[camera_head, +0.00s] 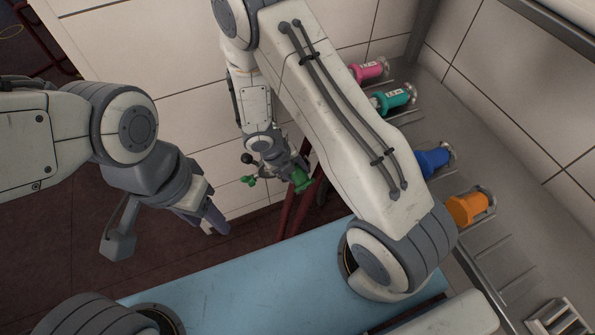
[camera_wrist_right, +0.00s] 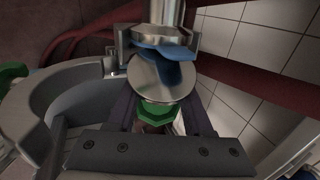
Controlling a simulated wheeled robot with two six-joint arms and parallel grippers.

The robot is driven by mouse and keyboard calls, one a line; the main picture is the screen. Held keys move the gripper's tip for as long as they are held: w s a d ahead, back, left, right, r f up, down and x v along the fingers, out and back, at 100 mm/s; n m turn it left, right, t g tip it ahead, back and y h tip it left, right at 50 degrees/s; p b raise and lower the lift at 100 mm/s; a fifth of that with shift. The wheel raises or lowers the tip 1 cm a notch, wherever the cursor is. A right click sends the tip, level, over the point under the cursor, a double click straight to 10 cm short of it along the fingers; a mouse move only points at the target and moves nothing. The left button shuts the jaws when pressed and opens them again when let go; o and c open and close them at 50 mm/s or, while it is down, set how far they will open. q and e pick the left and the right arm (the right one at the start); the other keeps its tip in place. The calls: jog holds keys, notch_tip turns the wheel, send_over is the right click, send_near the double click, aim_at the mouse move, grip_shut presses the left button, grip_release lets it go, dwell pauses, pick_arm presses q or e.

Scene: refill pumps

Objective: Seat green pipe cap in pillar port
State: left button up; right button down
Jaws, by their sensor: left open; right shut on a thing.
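My right gripper (camera_head: 293,173) is at the end of the long arm that crosses the middle of the head view. It is shut on a green pipe cap (camera_head: 302,183). In the right wrist view the green cap (camera_wrist_right: 158,112) shows between the dark fingers, partly hidden behind a round metal disc (camera_wrist_right: 162,78). I cannot tell whether the disc belongs to the held cap or to the port. My left gripper (camera_head: 207,218) is open and empty at the left, above the dark floor. I cannot make out the pillar port clearly.
A green knob (camera_head: 248,181) shows just left of my right gripper. Red pipes (camera_head: 294,212) stand below it. Pink (camera_head: 370,70), teal (camera_head: 394,98), blue (camera_head: 433,160) and orange (camera_head: 467,208) cylinders line the grey counter at right. A light-blue surface (camera_head: 255,285) lies in front.

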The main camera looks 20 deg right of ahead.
jog(key=shift+c, duration=1.3)
grip_release()
jog(key=shift+w+a+f, duration=0.15)
jog(key=shift+w+f, duration=0.05)
jog(key=shift+r, duration=0.1)
jog(key=shift+r+p, duration=0.3)
jog(key=shift+r, duration=0.05)
jog(key=p+v, duration=0.3)
jog(key=v, duration=0.6)
jog(key=shift+a+r, duration=0.2)
jog(key=shift+r, duration=0.1)
